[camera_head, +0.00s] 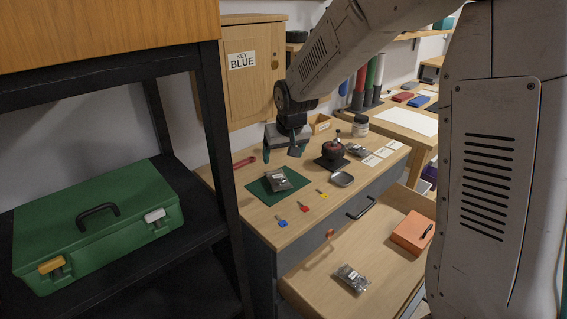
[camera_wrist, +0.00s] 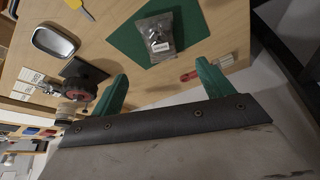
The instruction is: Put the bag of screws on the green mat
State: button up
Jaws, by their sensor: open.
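A clear bag of dark small parts with a white label (camera_head: 279,179) lies on the green mat (camera_head: 256,188) on the workbench. In the wrist view, the bag (camera_wrist: 158,34) rests within the mat (camera_wrist: 126,41), beyond my fingertips. I cannot tell which bag holds screws. My gripper (camera_head: 282,152) is open and empty, above the bench behind the mat; its teal fingers also show in the wrist view (camera_wrist: 163,70).
A dark red round device (camera_head: 332,149) stands on a dark pad, with a metal dish (camera_head: 341,179) before it. Several coloured keys (camera_head: 304,207) lie near the front edge. The open drawer (camera_head: 322,262) also holds an orange box (camera_head: 411,232). A green toolbox (camera_head: 95,222) sits on the left shelf.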

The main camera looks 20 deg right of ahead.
jog(key=s+d+r, duration=0.1)
jog(key=s+r, duration=0.2)
jog(key=s, duration=0.3)
jog(key=s+r+g, duration=0.1)
jog(key=s+r, duration=0.3)
jog(key=s, duration=0.3)
jog(key=s+d+r, duration=0.1)
jog(key=s+r, duration=0.2)
jog(key=s, duration=0.3)
jog(key=s+g, duration=0.2)
jog(key=s, duration=1.6)
jog(key=shift+s+d, duration=0.35)
jog(key=shift+s, duration=0.05)
